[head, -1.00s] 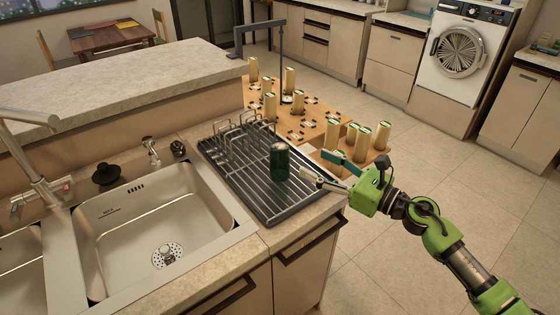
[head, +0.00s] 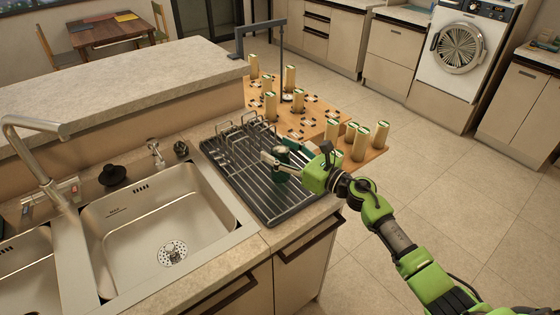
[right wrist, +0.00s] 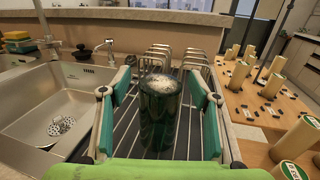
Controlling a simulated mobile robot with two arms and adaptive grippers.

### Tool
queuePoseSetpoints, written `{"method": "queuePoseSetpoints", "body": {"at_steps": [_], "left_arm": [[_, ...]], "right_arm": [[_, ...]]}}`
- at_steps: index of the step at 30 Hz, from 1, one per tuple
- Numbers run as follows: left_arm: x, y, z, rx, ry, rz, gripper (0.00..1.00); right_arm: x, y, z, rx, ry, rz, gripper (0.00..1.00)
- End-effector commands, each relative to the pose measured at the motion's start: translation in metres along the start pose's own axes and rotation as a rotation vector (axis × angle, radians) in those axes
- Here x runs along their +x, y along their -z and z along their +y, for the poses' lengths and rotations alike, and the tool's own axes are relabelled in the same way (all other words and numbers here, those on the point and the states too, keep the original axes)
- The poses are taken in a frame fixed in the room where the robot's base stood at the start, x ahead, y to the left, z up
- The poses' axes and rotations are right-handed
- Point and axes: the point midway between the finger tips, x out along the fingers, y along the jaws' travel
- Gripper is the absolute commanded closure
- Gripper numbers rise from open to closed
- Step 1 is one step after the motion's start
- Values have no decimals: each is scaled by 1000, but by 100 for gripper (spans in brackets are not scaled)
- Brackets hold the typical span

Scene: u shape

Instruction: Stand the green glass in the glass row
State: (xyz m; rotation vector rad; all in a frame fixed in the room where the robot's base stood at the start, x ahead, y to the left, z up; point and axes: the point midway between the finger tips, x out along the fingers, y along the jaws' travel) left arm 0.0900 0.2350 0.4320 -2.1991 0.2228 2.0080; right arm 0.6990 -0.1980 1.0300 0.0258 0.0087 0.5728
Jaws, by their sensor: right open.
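The dark green glass (head: 282,172) stands upright on the black dish rack (head: 250,190) beside the sink, partly hidden by my right gripper in the head view. My right gripper (head: 276,152) is open, with one finger on each side of the glass. In the right wrist view the glass (right wrist: 160,115) stands between the two teal-padded fingers of the gripper (right wrist: 161,105), with a gap visible on both sides. Wire loops (right wrist: 158,60) rise from the rack behind the glass; no row is labelled. My left gripper is not in view.
The steel sink (head: 160,215) and its tap (head: 35,150) lie to the left of the rack. A raised counter (head: 120,85) stands behind. A wooden board (head: 325,125) with several upright cream cylinders lies beyond the rack, at right. The floor at right is clear.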

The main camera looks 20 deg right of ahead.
Motion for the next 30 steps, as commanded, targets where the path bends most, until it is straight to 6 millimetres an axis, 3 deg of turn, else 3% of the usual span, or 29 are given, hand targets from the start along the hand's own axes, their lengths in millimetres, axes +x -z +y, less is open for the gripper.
{"method": "queuePoseSetpoints", "body": {"at_steps": [7, 12, 13, 23, 30], "left_arm": [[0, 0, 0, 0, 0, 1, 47], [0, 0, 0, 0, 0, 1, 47], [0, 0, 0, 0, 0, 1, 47], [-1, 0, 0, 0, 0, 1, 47], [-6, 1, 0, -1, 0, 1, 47]], "right_arm": [[1, 1, 0, 0, 0, 1, 43], [1, 1, 0, 1, 0, 1, 88], [1, 1, 0, 1, 0, 1, 91], [1, -2, 0, 0, 0, -1, 91], [1, -27, 0, -5, -1, -2, 91]]}}
